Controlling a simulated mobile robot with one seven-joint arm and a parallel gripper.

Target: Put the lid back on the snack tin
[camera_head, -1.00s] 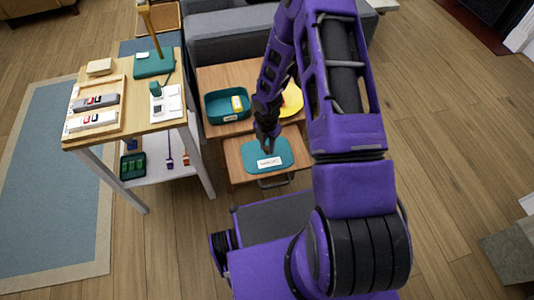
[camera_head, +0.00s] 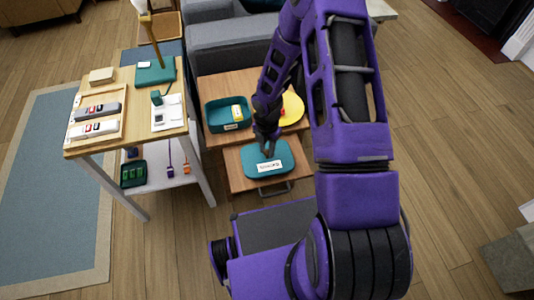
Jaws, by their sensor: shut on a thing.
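The lid (camera_head: 284,155) is a teal rounded rectangle with a white label, at the wooden drawer or low shelf front in the middle of the view. My gripper (camera_head: 267,153) points down and is shut on the lid near its middle; the fingertips are small and dark. I cannot tell whether the lid rests on the wood or is slightly above it. The snack tin (camera_head: 214,121), teal and open, stands behind and left of the lid on the wooden table.
A yellow round plate (camera_head: 293,108) lies right of the tin, partly hidden by my arm. A side table (camera_head: 95,143) with a lamp, tray and small items stands at left. A grey sofa (camera_head: 225,45) is behind.

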